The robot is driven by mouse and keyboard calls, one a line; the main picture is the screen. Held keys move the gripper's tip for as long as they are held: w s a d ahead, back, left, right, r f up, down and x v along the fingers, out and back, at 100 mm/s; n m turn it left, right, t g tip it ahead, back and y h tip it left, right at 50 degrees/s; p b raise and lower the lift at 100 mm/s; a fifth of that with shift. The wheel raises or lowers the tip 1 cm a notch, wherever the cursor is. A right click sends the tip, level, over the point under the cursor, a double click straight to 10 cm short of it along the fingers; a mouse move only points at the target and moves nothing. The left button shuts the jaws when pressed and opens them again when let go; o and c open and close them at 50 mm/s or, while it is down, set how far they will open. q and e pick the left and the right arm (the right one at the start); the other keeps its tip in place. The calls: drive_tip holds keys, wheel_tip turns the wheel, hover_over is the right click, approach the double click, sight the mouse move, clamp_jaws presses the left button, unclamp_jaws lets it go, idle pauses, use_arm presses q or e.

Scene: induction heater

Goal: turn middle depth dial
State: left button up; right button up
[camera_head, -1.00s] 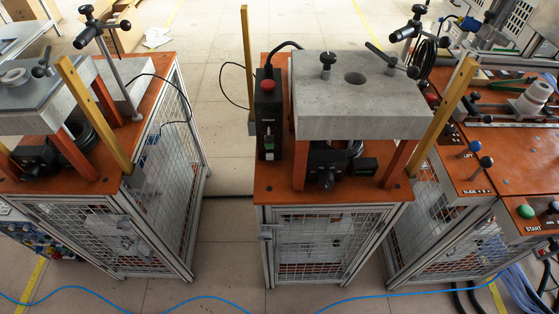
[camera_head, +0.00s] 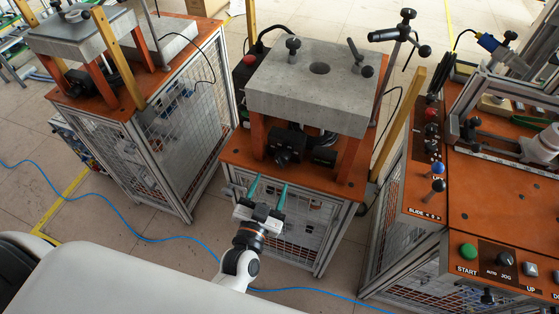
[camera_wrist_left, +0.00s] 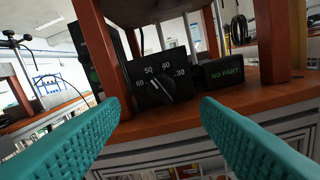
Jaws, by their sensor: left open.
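The middle depth dial (camera_head: 283,158) is a black knob on a dark box under the grey block of the middle station (camera_head: 313,91). In the left wrist view the dial (camera_wrist_left: 161,88) shows a scale with numbers from 60 to 30, straight ahead between the fingers. My left gripper (camera_head: 268,188) is open and empty, with teal fingers pointing toward the dial. It is in front of the station's orange top edge, apart from the dial. The left gripper's two fingers (camera_wrist_left: 160,125) also fill the lower corners of the left wrist view. My right gripper is not seen.
A black "NO PART" display (camera_wrist_left: 222,72) sits right of the dial. Orange posts (camera_head: 257,134) stand on both sides. A similar station (camera_head: 90,40) is at the left. A control panel (camera_head: 490,215) with buttons is at the right.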

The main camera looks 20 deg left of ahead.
sight(279, 165)
use_arm(q)
drive_tip(key=w, duration=0.7)
drive_tip(key=shift+w+d+p, duration=0.1)
drive_tip(key=shift+w+p, duration=0.15)
drive_tip(key=shift+p, duration=0.1)
drive_tip(key=shift+w, duration=0.4)
drive_tip(key=c, duration=1)
drive_tip(key=shift+n, duration=0.3)
drive_tip(key=n+p, duration=0.1)
drive_tip(key=n, duration=0.2)
drive_tip(key=n+p, duration=0.1)
drive_tip(key=n, duration=0.4)
